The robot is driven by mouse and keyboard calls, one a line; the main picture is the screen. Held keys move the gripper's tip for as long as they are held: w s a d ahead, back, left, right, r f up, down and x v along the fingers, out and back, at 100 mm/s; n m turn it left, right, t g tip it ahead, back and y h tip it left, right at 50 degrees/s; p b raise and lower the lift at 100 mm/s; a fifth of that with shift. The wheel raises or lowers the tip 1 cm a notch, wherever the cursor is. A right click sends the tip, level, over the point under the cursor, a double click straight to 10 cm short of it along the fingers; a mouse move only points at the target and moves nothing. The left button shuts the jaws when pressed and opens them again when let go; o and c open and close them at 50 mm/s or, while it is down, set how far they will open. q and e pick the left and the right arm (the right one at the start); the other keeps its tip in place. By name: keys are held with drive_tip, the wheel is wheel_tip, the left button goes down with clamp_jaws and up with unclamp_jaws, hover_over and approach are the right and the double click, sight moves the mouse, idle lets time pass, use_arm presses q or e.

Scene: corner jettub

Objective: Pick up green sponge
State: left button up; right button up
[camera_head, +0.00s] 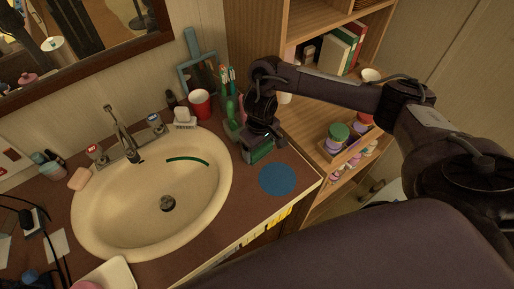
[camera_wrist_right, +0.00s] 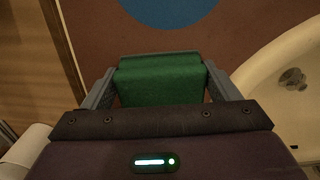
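The green sponge (camera_head: 259,151) is at the counter's right side, between the sink and the blue disc, directly under my right gripper (camera_head: 262,140). In the right wrist view the sponge (camera_wrist_right: 160,80) fills the space between the two grey fingers (camera_wrist_right: 162,84). The fingers press close along both its sides, with no clear gap. My right gripper looks shut on it. The sponge is at or very near the counter; I cannot tell whether it touches. My left gripper is not in view.
A blue disc (camera_head: 278,179) lies on the counter near its right edge. The sink basin (camera_head: 108,221) is to the left. A red cup (camera_head: 200,104) and toothbrushes (camera_head: 228,80) stand behind. Wooden shelves (camera_head: 262,40) rise behind and to the right of my arm.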

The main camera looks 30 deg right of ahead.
drive_tip(key=c, duration=0.4)
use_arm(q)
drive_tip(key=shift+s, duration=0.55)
use_arm(e)
drive_tip(key=shift+c, duration=0.2)
drive_tip(key=shift+r, duration=0.1)
drive_tip(key=shift+r+p, duration=0.4)
drive_tip(key=shift+r, duration=0.25)
use_arm(q)
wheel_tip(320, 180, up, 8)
drive_tip(key=p, duration=0.6)
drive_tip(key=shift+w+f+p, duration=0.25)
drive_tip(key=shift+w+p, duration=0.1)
use_arm(e)
wheel_tip(320, 180, up, 19)
drive_tip(key=shift+f, duration=0.2)
